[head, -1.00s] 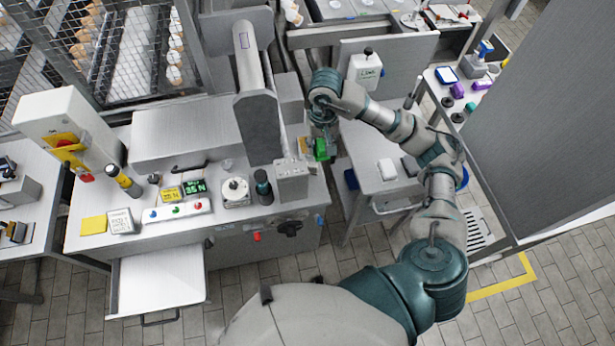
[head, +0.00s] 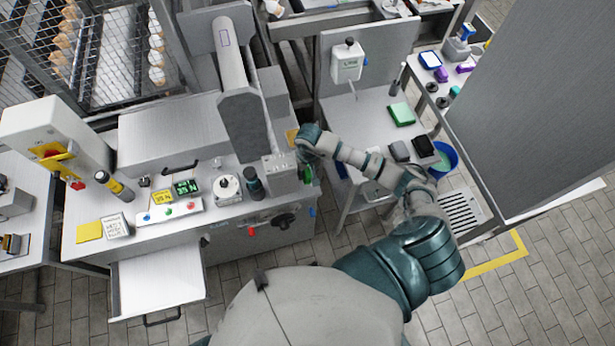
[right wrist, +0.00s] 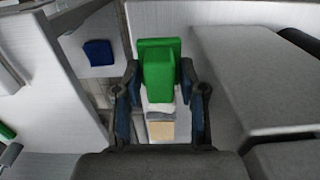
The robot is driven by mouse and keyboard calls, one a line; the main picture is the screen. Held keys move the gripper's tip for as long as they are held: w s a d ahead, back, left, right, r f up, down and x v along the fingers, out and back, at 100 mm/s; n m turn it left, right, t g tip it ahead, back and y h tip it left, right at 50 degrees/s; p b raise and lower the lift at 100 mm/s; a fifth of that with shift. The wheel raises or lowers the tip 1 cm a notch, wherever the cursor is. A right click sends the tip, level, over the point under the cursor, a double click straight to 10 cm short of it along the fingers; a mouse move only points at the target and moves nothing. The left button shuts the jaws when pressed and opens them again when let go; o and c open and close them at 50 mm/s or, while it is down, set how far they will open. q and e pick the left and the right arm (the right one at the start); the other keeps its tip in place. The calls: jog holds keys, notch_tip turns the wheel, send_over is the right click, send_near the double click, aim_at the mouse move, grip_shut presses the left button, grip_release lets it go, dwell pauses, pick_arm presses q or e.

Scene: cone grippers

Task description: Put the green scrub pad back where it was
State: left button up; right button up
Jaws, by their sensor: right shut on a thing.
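My right gripper (right wrist: 160,100) is shut on a green scrub pad (right wrist: 158,66), which stands up between its two fingers in the right wrist view. In the head view the right gripper (head: 306,172) is mostly hidden under its own wrist, beside the right end of the grey machine. A bit of the held pad (head: 309,174) shows there. My left gripper is not in view.
A tan piece (head: 292,137) lies near the machine's right end. The side table (head: 372,112) holds a grey block (head: 400,151) and a black one (head: 424,150). A blue bucket (head: 446,158) stands beside it. A gap separates machine and table.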

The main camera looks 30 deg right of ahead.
aim_at(309, 179)
jog(key=f, duration=0.2)
jog(key=d+f, duration=0.1)
jog(key=f, duration=0.1)
jog(key=shift+w+f, duration=0.15)
jog(key=shift+f, duration=0.15)
jog(key=shift+a+f, duration=0.2)
jog(key=shift+f, duration=0.35)
jog(key=shift+a+r, duration=0.1)
jog(key=shift+a, duration=0.15)
jog(key=shift+f, duration=0.2)
jog(key=shift+d+f, duration=0.1)
jog(key=shift+d, duration=0.05)
jog(key=o, duration=0.8)
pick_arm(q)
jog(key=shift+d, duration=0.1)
pick_arm(e)
jog(key=shift+d, duration=0.2)
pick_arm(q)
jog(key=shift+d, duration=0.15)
pick_arm(e)
jog(key=shift+a, duration=0.1)
